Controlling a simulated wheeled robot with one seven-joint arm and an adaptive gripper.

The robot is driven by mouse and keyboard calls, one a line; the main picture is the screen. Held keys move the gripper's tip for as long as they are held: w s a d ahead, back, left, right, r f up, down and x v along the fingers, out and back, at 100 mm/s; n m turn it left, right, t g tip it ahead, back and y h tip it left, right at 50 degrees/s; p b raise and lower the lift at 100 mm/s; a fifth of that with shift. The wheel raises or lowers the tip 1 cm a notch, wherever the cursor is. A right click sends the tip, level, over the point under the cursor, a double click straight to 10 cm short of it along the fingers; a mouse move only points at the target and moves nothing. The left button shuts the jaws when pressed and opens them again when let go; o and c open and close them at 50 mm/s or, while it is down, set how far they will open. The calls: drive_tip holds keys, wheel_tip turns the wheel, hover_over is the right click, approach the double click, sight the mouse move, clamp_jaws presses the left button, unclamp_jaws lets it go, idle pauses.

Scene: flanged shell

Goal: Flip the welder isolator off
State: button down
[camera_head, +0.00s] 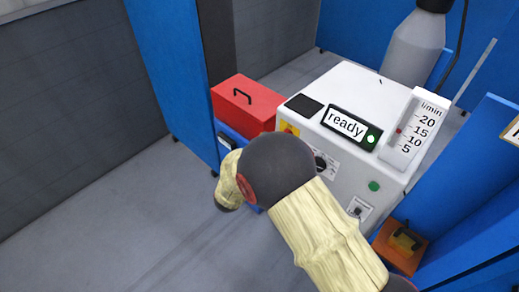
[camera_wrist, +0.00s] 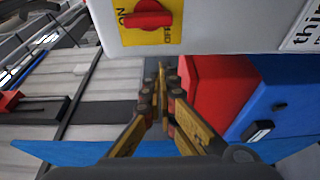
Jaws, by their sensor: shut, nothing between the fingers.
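The welder isolator is a red rotary knob (camera_wrist: 150,16) on a yellow plate (camera_wrist: 140,38), at the top of the wrist view. In the head view only a bit of the yellow plate (camera_head: 288,129) shows past my arm, on the side of the white welder (camera_head: 345,90). My gripper (camera_wrist: 160,80) is shut and empty, below the plate in the wrist view and apart from the knob. My arm hides it in the head view.
A red toolbox (camera_head: 245,104) stands left of the welder on a blue support; it also shows in the wrist view (camera_wrist: 215,90), close right of my fingers. A grey gas cylinder (camera_head: 415,45) stands behind. Grey floor (camera_head: 100,220) at the left is clear.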

drive_tip(key=d+b, duration=0.1)
drive_tip(key=d, duration=0.1)
drive_tip(key=d+b, duration=0.1)
drive_tip(key=d, duration=0.1)
drive_tip(key=shift+w+d+b, duration=0.1)
drive_tip(key=shift+w+b, duration=0.2)
drive_tip(key=shift+r+p, duration=0.1)
drive_tip(key=shift+p, duration=0.65)
